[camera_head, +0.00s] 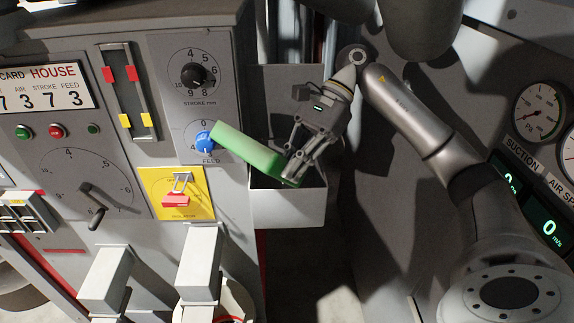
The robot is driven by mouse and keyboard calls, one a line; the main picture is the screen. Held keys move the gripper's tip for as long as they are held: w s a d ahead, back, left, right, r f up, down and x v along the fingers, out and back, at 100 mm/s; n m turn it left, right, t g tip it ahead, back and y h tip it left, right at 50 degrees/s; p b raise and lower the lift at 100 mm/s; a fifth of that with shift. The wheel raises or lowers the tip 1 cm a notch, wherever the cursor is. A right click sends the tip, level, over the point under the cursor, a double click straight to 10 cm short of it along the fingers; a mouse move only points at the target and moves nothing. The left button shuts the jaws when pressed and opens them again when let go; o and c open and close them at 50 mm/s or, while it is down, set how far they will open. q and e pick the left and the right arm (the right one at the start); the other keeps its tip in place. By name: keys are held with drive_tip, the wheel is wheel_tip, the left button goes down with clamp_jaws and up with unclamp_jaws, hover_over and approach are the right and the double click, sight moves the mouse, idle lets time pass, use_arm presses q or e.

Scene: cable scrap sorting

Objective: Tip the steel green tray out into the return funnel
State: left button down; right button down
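The green tray (247,150) is tilted, its left end higher and its right end low over a pale open-topped box (288,210), which looks like the return funnel. My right gripper (296,168) comes in from the upper right and is shut on the tray's right end. The tray's inside is turned away, so I cannot see whether anything is in it. The inside of the box is dark and partly hidden behind the tray and gripper. My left gripper is not in view.
A grey control panel stands at the left. Its blue feed knob (205,140) is close to the tray's left end, and a red switch on a yellow plate (176,200) is below. Pale blocks (203,248) stick out lower down. Gauges (539,111) are at the right.

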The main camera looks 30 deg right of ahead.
drive_tip(key=shift+d+f+y+b, duration=0.15)
drive_tip(key=shift+y+b, duration=0.25)
drive_tip(key=shift+b, duration=0.25)
drive_tip(key=shift+d+r, duration=0.1)
drive_tip(key=shift+r, duration=0.1)
idle(0.4)
drive_tip(key=shift+w+d+f+y+b, duration=0.1)
drive_tip(key=shift+d+f+y+b, duration=0.05)
drive_tip(key=shift+y+b, duration=0.55)
drive_tip(key=shift+d, duration=0.1)
drive_tip(key=shift+r, duration=0.2)
